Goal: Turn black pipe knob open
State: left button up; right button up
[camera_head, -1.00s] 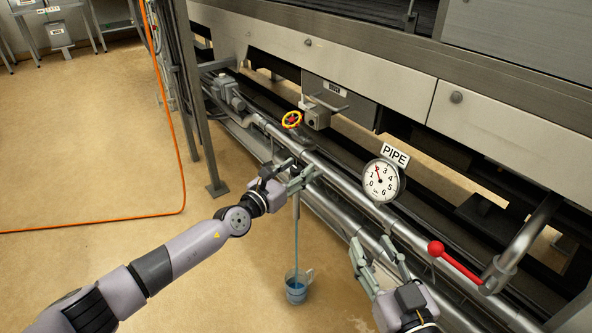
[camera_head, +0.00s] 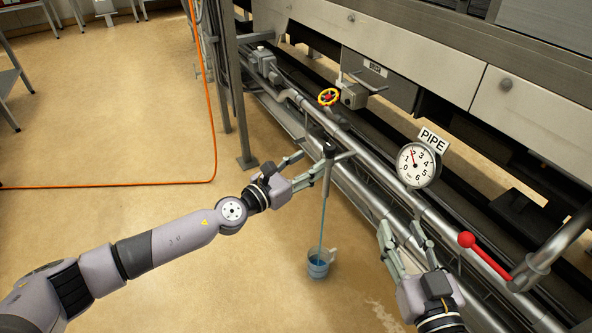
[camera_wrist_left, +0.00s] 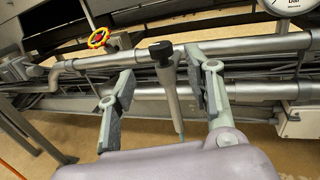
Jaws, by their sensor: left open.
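The black pipe knob (camera_head: 329,150) tops a short grey upright pipe beside the long steel pipes. In the left wrist view, the knob (camera_wrist_left: 161,50) stands upright beyond and between the fingertips. My left gripper (camera_head: 309,160) is open, with its fingers spread either side of the upright pipe; whether either touches it, I cannot tell. It also shows in the left wrist view (camera_wrist_left: 160,80). My right gripper (camera_head: 402,237) is open and empty, below the gauge.
A round gauge (camera_head: 416,165) with a PIPE sign (camera_head: 433,140) stands on the pipes. A red lever (camera_head: 484,255) is at right. A yellow handwheel (camera_head: 328,97) is behind the knob. An orange hose (camera_head: 212,120) crosses the floor.

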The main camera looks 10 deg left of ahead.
pick_arm(q)
jog(key=shift+v, duration=1.65)
